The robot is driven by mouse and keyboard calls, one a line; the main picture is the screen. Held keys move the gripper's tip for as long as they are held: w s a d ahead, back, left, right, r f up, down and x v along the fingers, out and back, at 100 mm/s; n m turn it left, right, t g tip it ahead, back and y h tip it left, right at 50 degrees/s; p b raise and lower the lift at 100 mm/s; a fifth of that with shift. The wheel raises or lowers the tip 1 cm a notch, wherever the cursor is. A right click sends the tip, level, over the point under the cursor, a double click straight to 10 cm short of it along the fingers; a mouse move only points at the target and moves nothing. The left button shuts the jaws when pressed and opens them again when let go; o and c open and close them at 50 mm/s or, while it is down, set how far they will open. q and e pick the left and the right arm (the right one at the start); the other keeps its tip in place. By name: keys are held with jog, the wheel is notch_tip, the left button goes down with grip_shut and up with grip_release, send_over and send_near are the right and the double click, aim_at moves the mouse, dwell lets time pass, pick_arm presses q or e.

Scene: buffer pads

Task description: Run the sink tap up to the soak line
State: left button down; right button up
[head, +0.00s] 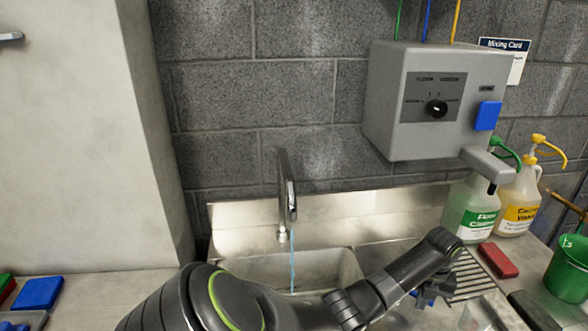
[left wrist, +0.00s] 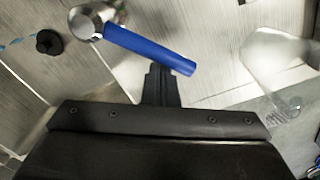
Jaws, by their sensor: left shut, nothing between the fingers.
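The tap's metal spout (head: 287,190) stands over the sink basin (head: 345,266), and a thin blue stream of water (head: 292,262) falls from it. The basin's inside is mostly hidden by my left arm, and I cannot make out a soak line or water level. A blue lever (left wrist: 150,50) on a round metal knob shows in the left wrist view. My left gripper (left wrist: 158,72) is shut and empty, its tips right at the lever's edge; I cannot tell if they touch. In the head view the lever (head: 424,299) is partly hidden below my left wrist. My right gripper is not identifiable.
A grey dispenser box (head: 440,105) hangs on the wall. A green-labelled bottle (head: 470,208) and a yellow-labelled bottle (head: 520,200) stand below it. A red pad (head: 498,260) lies by the ribbed drainboard, a green bucket (head: 568,268) at right, a blue pad (head: 38,292) at left.

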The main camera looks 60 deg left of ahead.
pick_arm(q)
jog(key=shift+w+f+b, duration=0.1)
jog(key=shift+w+b, duration=0.3)
jog(key=shift+w, duration=0.45)
jog(key=shift+w+a+b, duration=0.35)
jog(key=shift+w+b, duration=0.45)
jog(key=shift+b, duration=0.05)
jog(key=shift+w+a, duration=0.1)
jog(key=shift+w, duration=0.15)
jog(key=r+p, duration=0.1)
jog(key=p, duration=0.1)
jog(key=s+r+p, duration=0.1)
jog(key=r+p, duration=0.1)
jog(key=p, duration=0.1)
jog(key=s+r+p, duration=0.1)
jog(key=r+p, duration=0.1)
jog(key=p, duration=0.1)
jog(key=shift+s+d+r, duration=0.1)
jog(key=shift+d, duration=0.25)
jog(key=shift+s+d, duration=0.1)
jog(key=shift+s, duration=0.15)
jog(key=shift+w, duration=0.1)
